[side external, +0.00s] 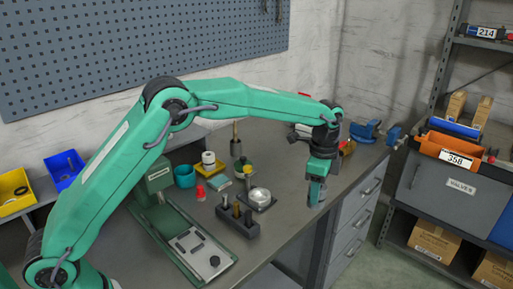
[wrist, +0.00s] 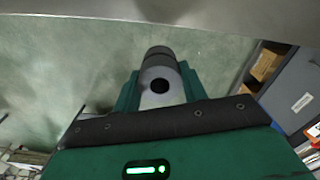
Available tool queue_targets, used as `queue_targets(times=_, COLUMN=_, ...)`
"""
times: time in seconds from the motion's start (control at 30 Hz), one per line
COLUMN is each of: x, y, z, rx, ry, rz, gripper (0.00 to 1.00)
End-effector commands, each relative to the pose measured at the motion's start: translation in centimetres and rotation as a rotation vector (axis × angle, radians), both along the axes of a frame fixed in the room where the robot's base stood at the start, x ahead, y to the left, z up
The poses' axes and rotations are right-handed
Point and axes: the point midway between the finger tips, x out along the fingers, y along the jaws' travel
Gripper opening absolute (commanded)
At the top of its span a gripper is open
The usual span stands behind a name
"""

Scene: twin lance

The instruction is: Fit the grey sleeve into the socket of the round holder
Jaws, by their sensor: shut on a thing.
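My gripper (side external: 316,190) hangs pointing down at the front edge of the bench, toward its right end. In the wrist view my gripper (wrist: 161,88) has its green fingers shut on the grey sleeve (wrist: 158,58). The sleeve is a grey cylinder with a darker far end and a round dark hole on its near side. In the side view little of it shows at the fingertips. A round silver piece (side external: 260,197), which looks like the round holder, sits on the bench left of my gripper, apart from it. Its socket is too small to make out.
A dark block with upright pegs (side external: 237,220) stands beside the silver piece. A red part (side external: 200,192), a teal cup (side external: 184,176) and a blue vise (side external: 364,131) are also on the bench (side external: 285,245). The wrist view shows floor (wrist: 60,75) beneath the sleeve.

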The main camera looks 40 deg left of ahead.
Motion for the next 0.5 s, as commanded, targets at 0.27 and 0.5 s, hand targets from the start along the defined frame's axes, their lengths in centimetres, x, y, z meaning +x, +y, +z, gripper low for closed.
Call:
queue_targets(times=0.27, x=-0.7, y=1.7, z=0.5, rx=-0.001, ry=-0.001, rz=0.0, gripper=0.17)
queue_targets(times=0.5, x=-2.6, y=5.3, z=1.1, rx=-0.001, ry=-0.001, rz=-0.005, gripper=0.17)
